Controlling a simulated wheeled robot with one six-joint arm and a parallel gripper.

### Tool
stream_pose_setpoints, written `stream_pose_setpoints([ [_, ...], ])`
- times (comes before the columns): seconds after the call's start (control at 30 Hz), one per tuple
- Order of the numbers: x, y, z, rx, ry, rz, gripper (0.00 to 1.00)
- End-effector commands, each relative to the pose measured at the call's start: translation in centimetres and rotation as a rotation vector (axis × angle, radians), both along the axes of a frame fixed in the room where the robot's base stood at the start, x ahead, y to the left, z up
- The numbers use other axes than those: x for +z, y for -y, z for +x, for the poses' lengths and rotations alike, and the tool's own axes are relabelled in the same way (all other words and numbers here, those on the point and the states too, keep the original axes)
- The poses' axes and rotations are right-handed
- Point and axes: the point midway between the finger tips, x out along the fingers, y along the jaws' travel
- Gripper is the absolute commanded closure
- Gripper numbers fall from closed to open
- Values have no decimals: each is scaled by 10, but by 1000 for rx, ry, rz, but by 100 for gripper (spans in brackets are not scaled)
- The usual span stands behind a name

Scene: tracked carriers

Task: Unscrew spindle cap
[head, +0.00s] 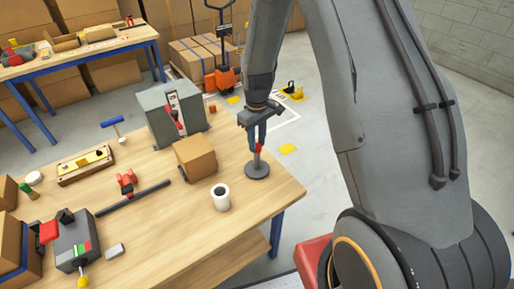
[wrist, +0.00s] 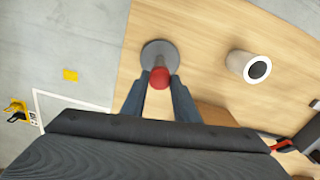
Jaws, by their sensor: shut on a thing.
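The spindle stands on a round grey base (head: 257,170) near the right end of the wooden table. Its red cap (head: 258,148) is at the top. My gripper (head: 257,140) points down over the spindle, with its fingers shut on the red cap. In the wrist view the red cap (wrist: 160,77) sits between the two blue-grey fingertips of my gripper (wrist: 160,80). The round base (wrist: 158,52) shows just beyond it on the table. The fingers hide part of the cap's sides, and I cannot tell whether it is still threaded on.
A white hollow cylinder (head: 221,197) stands on the table (head: 170,231) close by. A cardboard box (head: 195,157) and a grey cabinet (head: 172,113) are to the left of the spindle. A dark bar (head: 133,199) lies farther left. The table's right edge is near the base.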

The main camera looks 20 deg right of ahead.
Motion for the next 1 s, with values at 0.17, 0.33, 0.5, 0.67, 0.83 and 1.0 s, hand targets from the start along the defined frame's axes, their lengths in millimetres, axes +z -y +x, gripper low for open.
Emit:
stream_pose_setpoints([
  [0.17, -1, 0, -1, 201, -1, 0, 92],
  [0.33, -1, 0, -1, 422, -1, 0, 92],
  [0.5, -1, 0, -1, 641, -1, 0, 92],
  [0.67, -1, 0, -1, 788, -2, 1, 92],
  [0.83, -1, 0, -1, 822, -2, 1, 92],
  [1.0, -1, 0, -1, 819, -2, 1, 66],
])
